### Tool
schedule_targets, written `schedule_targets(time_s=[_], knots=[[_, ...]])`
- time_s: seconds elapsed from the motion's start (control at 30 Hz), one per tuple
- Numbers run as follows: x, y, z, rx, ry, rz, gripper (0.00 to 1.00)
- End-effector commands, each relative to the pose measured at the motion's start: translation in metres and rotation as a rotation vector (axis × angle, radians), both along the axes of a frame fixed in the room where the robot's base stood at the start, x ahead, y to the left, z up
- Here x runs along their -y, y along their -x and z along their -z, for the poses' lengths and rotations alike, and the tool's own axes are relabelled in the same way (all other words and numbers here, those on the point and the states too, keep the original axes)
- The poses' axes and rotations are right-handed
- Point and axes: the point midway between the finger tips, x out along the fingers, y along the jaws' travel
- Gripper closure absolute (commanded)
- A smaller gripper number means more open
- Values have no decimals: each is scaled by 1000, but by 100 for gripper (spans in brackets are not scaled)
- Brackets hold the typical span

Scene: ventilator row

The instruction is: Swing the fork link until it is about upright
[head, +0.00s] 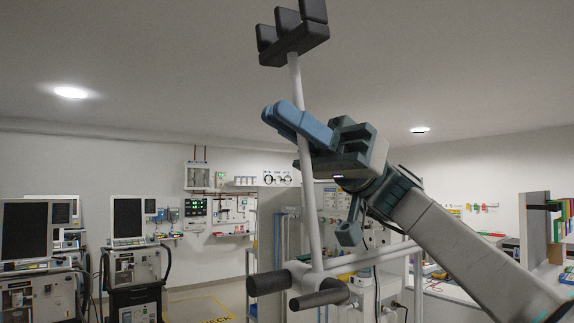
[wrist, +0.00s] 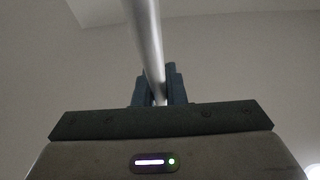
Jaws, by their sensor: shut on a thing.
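The fork link is a slim pale rod (head: 309,200) with a dark block and several dark prongs (head: 293,45) at its top. Its foot meets a pivot with dark cylindrical ends (head: 318,297) low in the head view. The rod is close to upright, its top leaning slightly left. My gripper (head: 291,119) comes in from the right with its blue fingers shut on the upper part of the rod, below the prongs. In the wrist view the rod (wrist: 145,45) runs down between the two fingers (wrist: 159,92); the prongs and the pivot are out of that view.
Ventilators with dark screens (head: 26,230) stand at the left. Panels and gauges hang on the back wall (head: 230,208). A pale rail frame (head: 372,258) stands behind the pivot. Shelving (head: 536,225) is at the far right. The air around the rod's upper part looks clear.

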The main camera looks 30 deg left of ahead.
Motion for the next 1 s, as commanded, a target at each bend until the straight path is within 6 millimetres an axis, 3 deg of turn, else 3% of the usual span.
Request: schedule_targets(time_s=[0.3, 0.8, 0.9, 1.0], knots=[[11, -23, 0, -101, -43, 14, 100], [12, -26, -2, -118, -50, 15, 100], [12, -26, -2, -117, -50, 14, 67], [11, -25, -3, -117, -50, 12, 67]])
